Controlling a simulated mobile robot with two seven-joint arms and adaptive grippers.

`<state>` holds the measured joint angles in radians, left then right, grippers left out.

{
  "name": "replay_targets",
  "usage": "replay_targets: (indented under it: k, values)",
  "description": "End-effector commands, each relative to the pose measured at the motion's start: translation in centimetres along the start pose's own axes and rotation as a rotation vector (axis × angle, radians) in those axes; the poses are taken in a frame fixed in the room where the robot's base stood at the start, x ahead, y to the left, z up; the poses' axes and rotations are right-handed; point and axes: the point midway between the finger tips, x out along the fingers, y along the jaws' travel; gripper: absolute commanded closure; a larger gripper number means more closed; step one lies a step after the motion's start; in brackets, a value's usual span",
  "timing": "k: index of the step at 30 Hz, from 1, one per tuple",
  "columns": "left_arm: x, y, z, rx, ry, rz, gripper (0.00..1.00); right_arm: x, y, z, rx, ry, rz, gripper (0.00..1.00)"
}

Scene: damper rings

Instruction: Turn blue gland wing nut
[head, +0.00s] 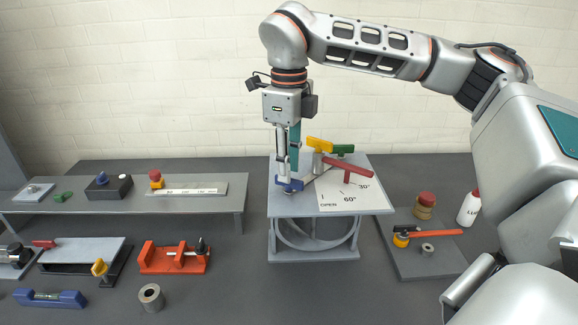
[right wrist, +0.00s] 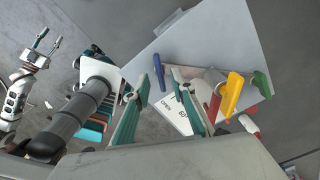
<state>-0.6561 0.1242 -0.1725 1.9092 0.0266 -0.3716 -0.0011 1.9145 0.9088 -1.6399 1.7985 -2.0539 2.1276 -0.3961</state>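The blue gland wing nut (head: 290,186) sits at the left front corner of the grey damper stand's top plate (head: 278,208). My right gripper (head: 288,172) points straight down just above it in the head view, fingertips at or very near its wings; contact cannot be told.
Red (head: 347,169), yellow (head: 320,145) and green (head: 342,149) handles stand close on the plate beside an angle label (head: 350,193). A grey bench (head: 120,208) with small parts is left.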

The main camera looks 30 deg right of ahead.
Motion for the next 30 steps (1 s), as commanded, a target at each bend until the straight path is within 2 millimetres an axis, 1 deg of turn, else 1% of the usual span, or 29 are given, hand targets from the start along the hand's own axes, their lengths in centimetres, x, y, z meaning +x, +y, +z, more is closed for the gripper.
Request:
replay_targets:
  k: [5,8,24,30]
  values:
    - [0.0,-0.1,0.0,0.004,0.000,0.000,0.60,0.0,0.0,0.0,0.000,0.000,0.000,0.75]
    - [0.0,-0.1,0.0,0.004,0.000,0.000,0.60,-0.5,0.0,0.0,0.000,-0.001,-0.001,0.75]
    - [0.1,0.2,-0.4,-0.013,0.006,-0.002,0.60,-5.3,0.0,0.1,0.000,-0.001,-0.001,0.75]
    - [0.1,0.2,-0.4,-0.012,0.006,-0.002,0.60,-6.0,0.0,0.0,0.000,0.001,0.000,0.75]
